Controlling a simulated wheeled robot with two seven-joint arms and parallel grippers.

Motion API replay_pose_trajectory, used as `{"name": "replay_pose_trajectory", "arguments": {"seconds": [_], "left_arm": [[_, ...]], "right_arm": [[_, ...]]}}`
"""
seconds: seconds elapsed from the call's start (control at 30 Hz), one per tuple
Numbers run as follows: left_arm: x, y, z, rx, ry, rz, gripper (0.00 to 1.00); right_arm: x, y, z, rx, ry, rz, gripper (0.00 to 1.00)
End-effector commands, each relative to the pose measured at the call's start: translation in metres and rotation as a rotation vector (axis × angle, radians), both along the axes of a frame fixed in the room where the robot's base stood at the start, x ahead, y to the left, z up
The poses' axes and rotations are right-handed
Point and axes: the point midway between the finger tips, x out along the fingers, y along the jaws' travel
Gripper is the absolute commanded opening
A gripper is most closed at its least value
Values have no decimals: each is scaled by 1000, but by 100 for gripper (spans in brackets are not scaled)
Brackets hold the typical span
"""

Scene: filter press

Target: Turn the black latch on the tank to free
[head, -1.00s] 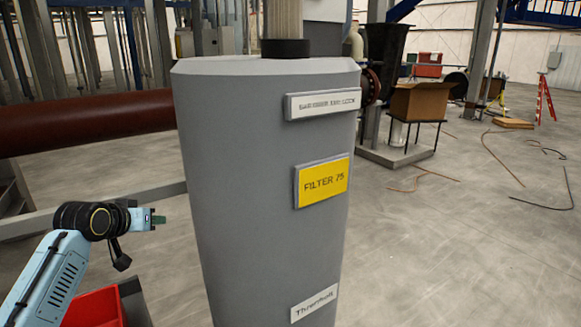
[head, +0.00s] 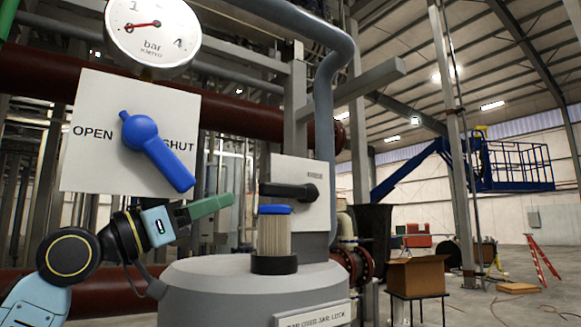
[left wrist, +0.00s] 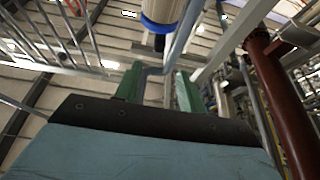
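The black latch (head: 290,191) is a lever on a pale plate (head: 298,170) just behind the grey tank (head: 215,275). It lies roughly horizontal, its round hub at the right and its arm pointing left. Small lettering on the plate is not readable. My left gripper (head: 229,199), with green fingers, is left of the latch and at about its height in the head view, apart from it. In the left wrist view its fingers (left wrist: 157,85) stand apart with nothing between them. My right gripper is not in view.
A pleated filter cartridge (head: 274,232) with a blue cap stands on the tank top, just below the latch in view. A blue OPEN/SHUT handle (head: 155,150) on a white panel (head: 88,160) and a pressure gauge (head: 153,30) are above my left arm.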

Motion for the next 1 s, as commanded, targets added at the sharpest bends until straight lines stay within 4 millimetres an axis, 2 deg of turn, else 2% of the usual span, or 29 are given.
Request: {"name": "replay_pose_trajectory", "arguments": {"seconds": [0.07, 0.23, 0.5, 0.7, 1.0], "left_arm": [[2, -5, 2, -4, 6, -8, 40], [14, -23, 11, -5, 8, -11, 40], [46, -67, 35, -5, 8, -11, 40], [64, -90, 47, -5, 8, -9, 40], [73, -103, 50, -4, 7, -8, 40]], "right_arm": [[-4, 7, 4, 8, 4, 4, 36], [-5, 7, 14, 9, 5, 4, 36], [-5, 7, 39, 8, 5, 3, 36], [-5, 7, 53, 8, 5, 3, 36], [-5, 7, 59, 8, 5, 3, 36]]}}
